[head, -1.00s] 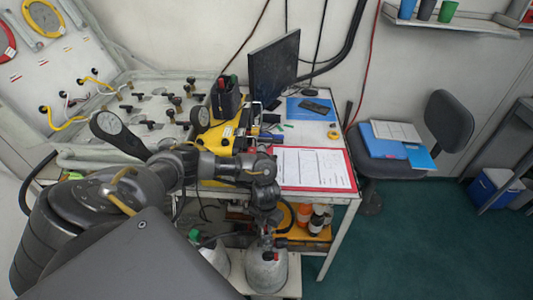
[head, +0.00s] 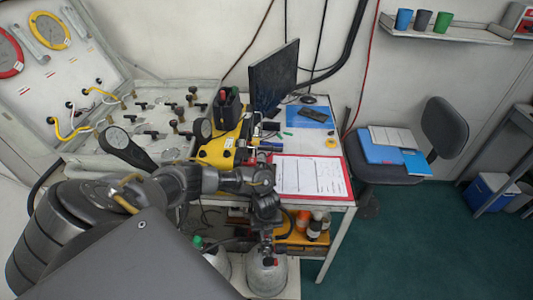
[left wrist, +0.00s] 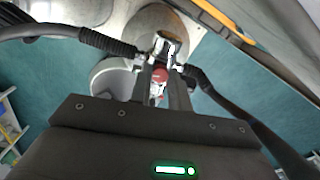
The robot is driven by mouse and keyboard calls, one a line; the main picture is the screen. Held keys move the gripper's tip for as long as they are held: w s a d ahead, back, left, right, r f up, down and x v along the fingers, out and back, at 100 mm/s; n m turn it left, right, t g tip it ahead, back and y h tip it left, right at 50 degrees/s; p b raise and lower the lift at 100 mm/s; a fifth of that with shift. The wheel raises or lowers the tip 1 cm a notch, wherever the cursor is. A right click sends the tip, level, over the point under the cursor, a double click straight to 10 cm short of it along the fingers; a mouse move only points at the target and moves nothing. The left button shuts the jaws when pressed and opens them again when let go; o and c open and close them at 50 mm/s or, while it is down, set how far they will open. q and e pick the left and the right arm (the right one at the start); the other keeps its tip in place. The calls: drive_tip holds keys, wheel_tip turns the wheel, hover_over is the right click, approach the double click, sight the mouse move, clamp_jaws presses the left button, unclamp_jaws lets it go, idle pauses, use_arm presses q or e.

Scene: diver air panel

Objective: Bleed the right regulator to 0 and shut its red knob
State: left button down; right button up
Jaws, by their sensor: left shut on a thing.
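My left gripper (head: 267,232) reaches down past the table's front edge to the valve of the right grey cylinder (head: 268,279). In the left wrist view its two fingers (left wrist: 160,72) are shut on a red knob (left wrist: 158,79), just below a chrome valve fitting (left wrist: 166,47). The fingers partly hide the knob. My right gripper is not in view.
Black hoses (left wrist: 107,42) run to both sides of the valve. A second cylinder (head: 218,262) stands to the left. The table holds a red clipboard (head: 312,177), a yellow case (head: 217,152) and a monitor (head: 273,75). Open green floor (head: 420,245) lies to the right.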

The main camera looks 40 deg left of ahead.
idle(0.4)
use_arm(q)
drive_tip(key=c, duration=1.6)
unclamp_jaws()
drive_tip(key=shift+r, duration=0.15)
wheel_tip(320, 180, up, 11)
drive_tip(key=shift+f+p, duration=0.2)
drive_tip(key=shift+p, duration=0.15)
